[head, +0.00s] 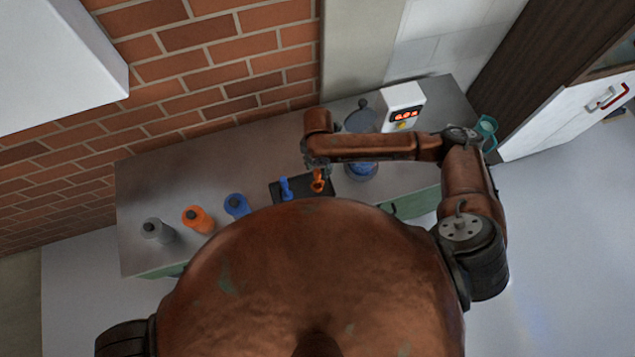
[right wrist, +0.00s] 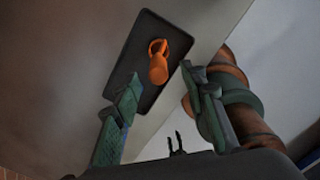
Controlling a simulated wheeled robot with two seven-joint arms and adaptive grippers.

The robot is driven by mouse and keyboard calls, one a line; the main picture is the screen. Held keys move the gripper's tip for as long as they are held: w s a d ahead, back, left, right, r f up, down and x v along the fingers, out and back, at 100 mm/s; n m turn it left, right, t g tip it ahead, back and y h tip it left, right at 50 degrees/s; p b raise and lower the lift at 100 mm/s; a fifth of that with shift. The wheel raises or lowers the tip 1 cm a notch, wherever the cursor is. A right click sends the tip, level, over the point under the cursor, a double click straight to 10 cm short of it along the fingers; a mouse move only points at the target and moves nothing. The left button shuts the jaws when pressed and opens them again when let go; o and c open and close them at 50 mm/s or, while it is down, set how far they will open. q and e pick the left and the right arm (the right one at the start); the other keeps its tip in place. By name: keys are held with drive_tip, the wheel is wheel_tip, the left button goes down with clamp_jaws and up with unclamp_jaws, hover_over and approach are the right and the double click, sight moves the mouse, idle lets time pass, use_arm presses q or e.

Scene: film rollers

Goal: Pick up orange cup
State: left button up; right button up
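The orange cup (head: 318,182) is on the right part of a small dark tray (head: 302,196) on the grey counter. In the right wrist view the orange cup (right wrist: 158,66) lies on the dark tray (right wrist: 132,36), beyond the fingertips and roughly between them. My right gripper (head: 315,160) is over the tray's back right, close to the cup in the head view. In the right wrist view the right gripper (right wrist: 162,75) has its green fingers spread apart with nothing between them. My left gripper is not in view.
A blue item (head: 286,188) is on the tray left of the cup. Blue (head: 236,206), orange (head: 198,219) and grey (head: 157,231) bottles stand on the left. A brick wall backs the counter.

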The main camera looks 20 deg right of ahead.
sight(317, 171)
wheel_tip(317, 171, down, 6)
drive_tip(key=shift+a+r+p, duration=0.15)
drive_tip(key=shift+p, duration=0.4)
drive_tip(key=shift+c, duration=0.6)
clamp_jaws()
